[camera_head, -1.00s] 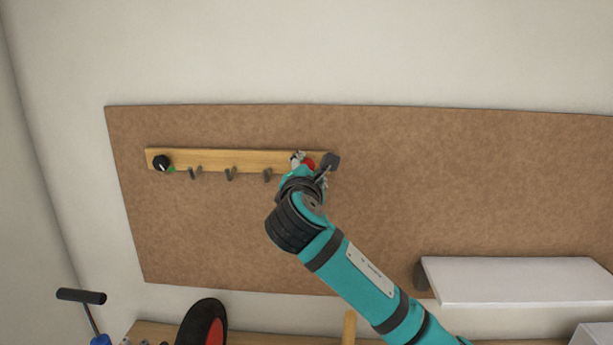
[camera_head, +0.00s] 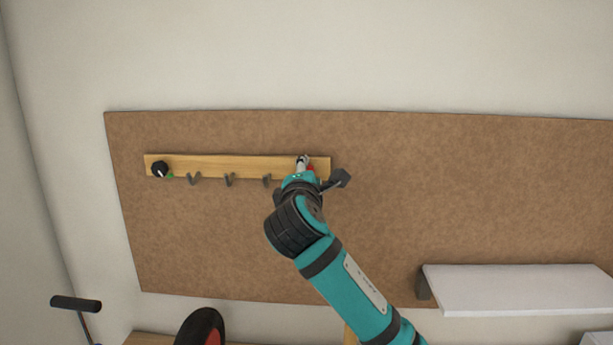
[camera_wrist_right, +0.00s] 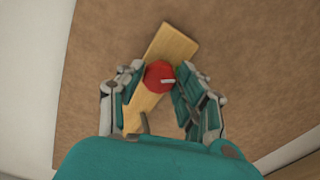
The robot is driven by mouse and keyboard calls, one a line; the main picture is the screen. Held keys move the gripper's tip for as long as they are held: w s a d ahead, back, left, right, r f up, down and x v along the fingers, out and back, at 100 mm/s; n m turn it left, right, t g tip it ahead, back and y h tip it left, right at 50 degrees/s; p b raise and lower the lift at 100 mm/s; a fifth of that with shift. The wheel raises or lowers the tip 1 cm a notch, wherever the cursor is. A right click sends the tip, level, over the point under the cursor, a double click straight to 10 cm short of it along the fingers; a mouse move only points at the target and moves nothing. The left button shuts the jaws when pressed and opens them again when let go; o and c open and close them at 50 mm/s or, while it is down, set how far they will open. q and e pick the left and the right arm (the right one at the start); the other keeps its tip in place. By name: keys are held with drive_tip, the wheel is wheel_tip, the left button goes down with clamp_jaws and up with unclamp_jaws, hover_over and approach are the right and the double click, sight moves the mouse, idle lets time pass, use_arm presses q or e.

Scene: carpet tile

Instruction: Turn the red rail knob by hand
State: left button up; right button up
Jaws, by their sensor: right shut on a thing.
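The red rail knob (camera_wrist_right: 159,75) is on the wooden rail (camera_head: 230,164), near the rail's right end. In the right wrist view it sits between my right gripper's fingers (camera_wrist_right: 157,80), and a pale pointer mark on it points right. My right gripper (camera_head: 306,164) is shut on the knob. In the head view only a small red part of the knob (camera_head: 311,168) shows; my gripper and wrist hide the rest. My left gripper is not in view.
A black knob (camera_head: 160,169) with a green mark beside it is at the rail's left end. Several hooks (camera_head: 229,180) hang along the rail. The rail is on a brown board (camera_head: 230,240). A white shelf (camera_head: 525,288) juts out at lower right.

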drive_tip(key=o, duration=1.1)
drive_tip(key=s, duration=0.4)
drive_tip(key=s+a, duration=0.1)
drive_tip(key=s, duration=0.7)
drive_tip(key=shift+a, duration=0.3)
